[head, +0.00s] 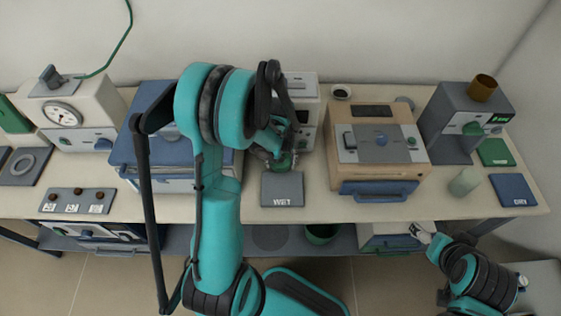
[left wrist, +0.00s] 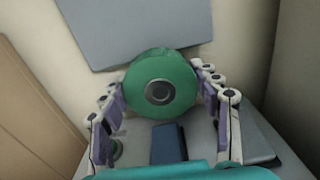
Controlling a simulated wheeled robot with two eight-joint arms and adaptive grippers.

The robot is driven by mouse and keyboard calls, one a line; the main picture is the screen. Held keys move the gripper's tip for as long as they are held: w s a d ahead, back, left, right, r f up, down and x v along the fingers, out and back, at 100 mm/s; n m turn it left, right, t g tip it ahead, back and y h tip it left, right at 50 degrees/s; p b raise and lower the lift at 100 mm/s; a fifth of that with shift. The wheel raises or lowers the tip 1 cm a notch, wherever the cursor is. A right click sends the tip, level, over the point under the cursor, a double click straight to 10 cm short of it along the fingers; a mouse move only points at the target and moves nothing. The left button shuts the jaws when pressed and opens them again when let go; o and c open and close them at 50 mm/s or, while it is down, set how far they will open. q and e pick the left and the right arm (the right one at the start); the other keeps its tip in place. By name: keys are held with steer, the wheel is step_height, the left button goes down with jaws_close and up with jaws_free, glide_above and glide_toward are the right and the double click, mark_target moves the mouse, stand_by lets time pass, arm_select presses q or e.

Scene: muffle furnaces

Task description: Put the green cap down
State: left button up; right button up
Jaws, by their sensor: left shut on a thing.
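The green cap (left wrist: 160,84) is a round disc with a grey centre, held between the fingers of my left gripper (left wrist: 163,105) in the left wrist view. In the head view the cap (head: 281,162) is partly hidden by the gripper (head: 278,152), just behind the grey WET mat (head: 282,192). A grey mat (left wrist: 130,25) lies beyond the cap in the left wrist view. I cannot tell whether the cap touches the table. My right gripper (head: 424,233) is low at the lower right, below the table's front edge; its jaw opening is unclear.
A beige furnace (head: 377,150) stands right of the WET mat, and a blue furnace (head: 150,150) stands left. A pale green cup (head: 465,181) and a blue DRY mat (head: 514,190) are at the right. Bare tabletop (head: 325,205) shows beside the WET mat.

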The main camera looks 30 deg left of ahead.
arm_select(q)
steer(key=o, duration=0.9)
steer(key=shift+r, duration=0.15)
step_height(320, 180, up, 11)
steer(key=p, duration=0.4)
steer(key=shift+s+d+r+m+t, duration=0.95)
steer(key=shift+s+d+r+t, duration=0.25)
steer(key=shift+s+d+r, duration=0.7)
steer(key=shift+s+d+r+m+t, duration=1.1)
steer(key=shift+s+d+r, duration=0.45)
steer(key=shift+d+r, duration=0.6)
steer(key=shift+s+d+r+m+t, duration=0.85)
steer(key=shift+s+d+r+t, duration=0.45)
steer(key=shift+s+d+r, duration=0.7)
